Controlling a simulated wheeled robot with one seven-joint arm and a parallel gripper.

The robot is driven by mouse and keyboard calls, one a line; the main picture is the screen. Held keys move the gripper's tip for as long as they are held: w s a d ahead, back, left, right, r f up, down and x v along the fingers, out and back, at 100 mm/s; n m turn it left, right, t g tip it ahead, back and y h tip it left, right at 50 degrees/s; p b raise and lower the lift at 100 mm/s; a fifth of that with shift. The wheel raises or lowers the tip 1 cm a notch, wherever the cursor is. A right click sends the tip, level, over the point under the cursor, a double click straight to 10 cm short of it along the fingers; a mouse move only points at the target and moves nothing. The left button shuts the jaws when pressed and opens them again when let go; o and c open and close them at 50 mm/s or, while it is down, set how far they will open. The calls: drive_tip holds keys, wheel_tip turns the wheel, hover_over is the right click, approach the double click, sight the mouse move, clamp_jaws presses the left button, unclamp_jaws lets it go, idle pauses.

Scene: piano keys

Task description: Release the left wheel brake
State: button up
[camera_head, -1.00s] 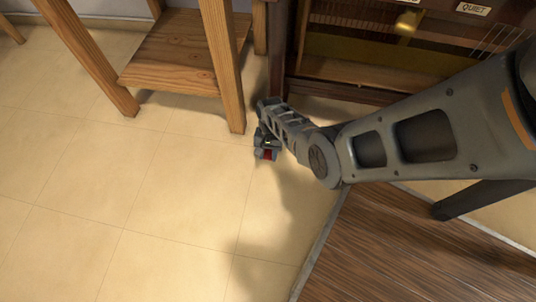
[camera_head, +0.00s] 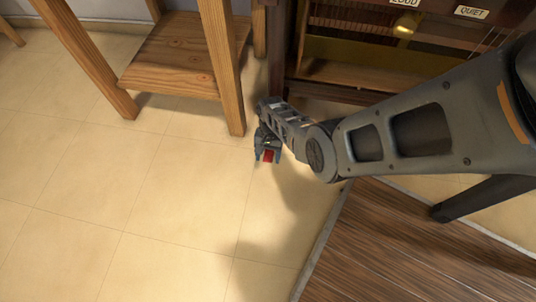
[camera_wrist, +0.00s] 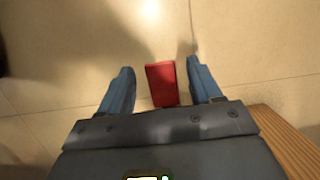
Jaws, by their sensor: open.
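A small red flat piece (camera_head: 269,155), which looks like the brake lever, shows low near the floor by the piano's left front corner. In the wrist view the red piece (camera_wrist: 161,85) lies between the two blue fingers, with a gap on each side. My gripper (camera_head: 267,159) is open and points down around it; it also shows in the wrist view (camera_wrist: 160,66). I cannot tell whether the red piece sits level with the fingertips or beyond them. The left wheel is not visible, and my gripper and arm cover the area around it.
A wooden stand with a low shelf (camera_head: 180,62) is close on the left; its front leg (camera_head: 222,75) is near my gripper. The open piano (camera_head: 345,68) is behind. A dark wooden platform (camera_head: 390,245) is at lower right. The tiled floor (camera_head: 130,210) is clear at left.

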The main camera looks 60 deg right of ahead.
sight(269, 154)
drive_tip(key=p+v, duration=0.4)
drive_tip(key=v, duration=0.3)
drive_tip(key=shift+d+r, duration=0.1)
drive_tip(key=shift+r, duration=0.2)
